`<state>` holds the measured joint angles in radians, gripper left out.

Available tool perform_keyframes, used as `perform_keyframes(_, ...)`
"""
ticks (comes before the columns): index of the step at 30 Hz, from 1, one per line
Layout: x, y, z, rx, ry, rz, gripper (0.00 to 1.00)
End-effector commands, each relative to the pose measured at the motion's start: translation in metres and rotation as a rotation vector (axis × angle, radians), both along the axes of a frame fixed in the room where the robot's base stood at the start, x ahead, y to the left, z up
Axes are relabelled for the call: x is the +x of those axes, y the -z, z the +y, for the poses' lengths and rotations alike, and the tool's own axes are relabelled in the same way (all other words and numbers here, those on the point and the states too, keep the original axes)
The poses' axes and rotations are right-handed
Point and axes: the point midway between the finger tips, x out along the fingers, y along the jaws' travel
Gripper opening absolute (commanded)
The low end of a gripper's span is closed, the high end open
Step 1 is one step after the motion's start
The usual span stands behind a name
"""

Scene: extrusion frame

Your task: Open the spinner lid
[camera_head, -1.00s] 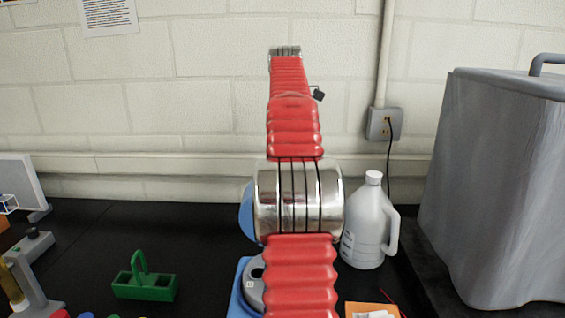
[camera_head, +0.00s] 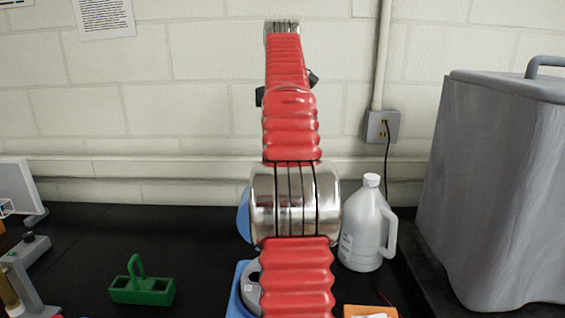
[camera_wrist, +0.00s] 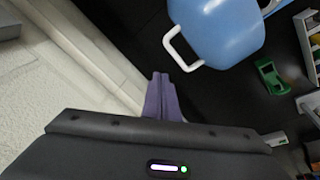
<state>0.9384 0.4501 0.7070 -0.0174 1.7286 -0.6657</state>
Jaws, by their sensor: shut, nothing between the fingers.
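The spinner is mostly hidden behind my arm in the head view. Part of its blue body (camera_head: 239,300) shows low down, with a grey round inner part (camera_head: 252,285) exposed. A blue piece that looks like the raised lid (camera_head: 243,215) stands above it, left of my arm. In the wrist view the blue lid (camera_wrist: 218,30) is at the top, with a white loop handle (camera_wrist: 175,48) on its left side. My gripper (camera_wrist: 161,76) has purple fingers pressed together, empty, just below the handle and seemingly apart from it.
A white jug (camera_head: 367,225) stands right of my arm, with a large grey box (camera_head: 495,190) beyond it. A green holder (camera_head: 142,290) sits on the black bench at left. The white wall (camera_wrist: 45,75) fills the left of the wrist view. Bench between holder and wall is clear.

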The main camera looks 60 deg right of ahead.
Motion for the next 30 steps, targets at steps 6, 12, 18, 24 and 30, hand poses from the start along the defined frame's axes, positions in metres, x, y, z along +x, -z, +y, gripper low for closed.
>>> perform_keyframes(6, 0.001, -0.014, -0.003, 0.011, 0.292, -0.090, 0.00)
perform_keyframes(12, 0.002, -0.020, -0.005, 0.036, 0.551, -0.167, 0.00)
perform_keyframes(18, 0.002, -0.020, -0.005, 0.057, 0.692, -0.203, 0.00)
perform_keyframes(24, 0.002, -0.020, -0.005, 0.060, 0.707, -0.206, 0.00)
perform_keyframes(30, 0.002, -0.020, -0.005, 0.060, 0.705, -0.206, 0.00)
